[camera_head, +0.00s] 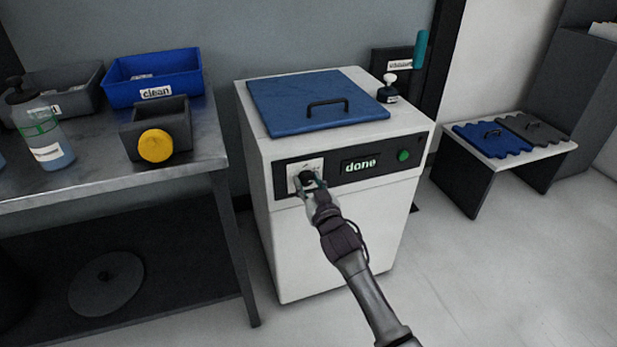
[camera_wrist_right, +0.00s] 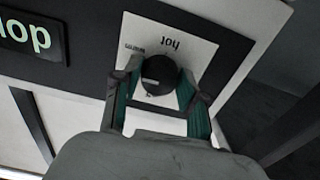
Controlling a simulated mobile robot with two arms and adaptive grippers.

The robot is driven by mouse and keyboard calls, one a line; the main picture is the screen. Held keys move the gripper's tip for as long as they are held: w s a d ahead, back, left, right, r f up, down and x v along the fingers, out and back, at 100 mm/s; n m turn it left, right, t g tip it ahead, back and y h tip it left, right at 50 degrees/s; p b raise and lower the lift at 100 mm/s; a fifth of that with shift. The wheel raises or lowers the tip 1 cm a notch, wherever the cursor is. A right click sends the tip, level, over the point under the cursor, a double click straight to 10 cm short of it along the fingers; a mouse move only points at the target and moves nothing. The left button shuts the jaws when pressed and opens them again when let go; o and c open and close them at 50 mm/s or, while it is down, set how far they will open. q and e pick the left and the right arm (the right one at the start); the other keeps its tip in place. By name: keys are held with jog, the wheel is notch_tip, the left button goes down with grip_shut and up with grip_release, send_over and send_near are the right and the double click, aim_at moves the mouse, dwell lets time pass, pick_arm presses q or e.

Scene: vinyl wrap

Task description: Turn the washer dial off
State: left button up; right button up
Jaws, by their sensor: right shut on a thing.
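The white washer (camera_head: 335,235) stands in the middle of the head view with a dark control panel on its front. The black dial (camera_wrist_right: 158,75) sits on a white label plate (camera_wrist_right: 172,35) on which "hot" and "warm" can be read. My right gripper (camera_head: 308,182) reaches the panel from the front. In the right wrist view, its two green-padded fingers (camera_wrist_right: 157,88) are shut on the dial, one on each side. The washer's display (camera_head: 360,164) reads "done", with a green round button (camera_head: 403,156) to its right. My left gripper is not in view.
A blue lid with a handle (camera_head: 290,92) lies on the washer top, with a small stamp-like object (camera_head: 389,90) behind. At left, a metal table (camera_head: 90,160) holds a blue "clean" bin (camera_head: 185,82), grey bins and a bottle. A low bench (camera_head: 535,150) stands at right.

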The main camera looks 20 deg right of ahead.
jog(key=shift+r+n+p, duration=0.1)
jog(key=shift+n+p, duration=0.25)
jog(key=shift+n, duration=0.65)
jog(key=n+p, duration=0.1)
jog(key=n, duration=0.2)
jog(key=shift+n, duration=0.3)
jog(key=n, duration=0.3)
jog(key=shift+n, duration=0.3)
jog(key=shift+n+p, duration=0.3)
jog(key=shift+n, duration=0.7)
jog(key=n, duration=0.3)
jog(key=shift+d+n, duration=0.1)
jog(key=shift+n, duration=0.8)
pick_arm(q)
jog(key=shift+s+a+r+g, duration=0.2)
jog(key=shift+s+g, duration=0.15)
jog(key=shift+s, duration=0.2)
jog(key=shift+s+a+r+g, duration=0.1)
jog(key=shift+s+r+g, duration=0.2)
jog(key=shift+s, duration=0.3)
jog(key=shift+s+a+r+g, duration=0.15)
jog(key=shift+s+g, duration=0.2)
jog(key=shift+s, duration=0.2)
pick_arm(e)
jog(key=shift+n, duration=0.8)
